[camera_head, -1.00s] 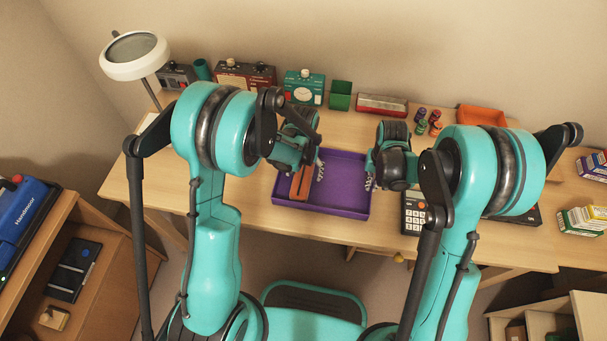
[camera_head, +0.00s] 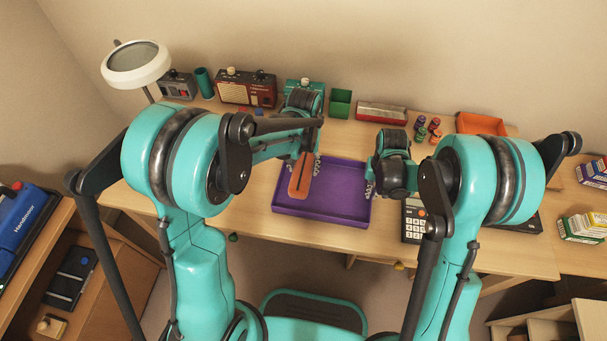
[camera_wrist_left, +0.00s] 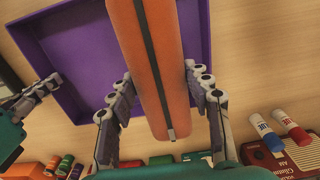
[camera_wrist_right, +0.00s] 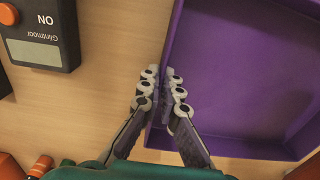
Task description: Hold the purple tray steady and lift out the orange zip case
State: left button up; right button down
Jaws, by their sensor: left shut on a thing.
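The purple tray (camera_head: 335,212) lies on the desk and looks empty inside. The orange zip case (camera_head: 299,182), long with a dark zip line, is held above the tray's left part and overlaps its edge in the left wrist view (camera_wrist_left: 160,60). My left gripper (camera_head: 304,163) is shut on the case, one finger on each long side. My right gripper (camera_head: 371,187) is at the tray's right wall. In the right wrist view its fingertips (camera_wrist_right: 163,88) are close together on either side of that wall (camera_wrist_right: 171,50). My left arm hides part of the desk.
A calculator (camera_head: 413,222) lies just right of the tray. A magnifier lamp (camera_head: 136,64) stands at left.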

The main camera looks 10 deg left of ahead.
pick_arm(q)
jog(key=shift+r, duration=1)
pick_arm(e)
jog(key=c, duration=1.6)
grip_release()
jog(key=shift+c, duration=0.2)
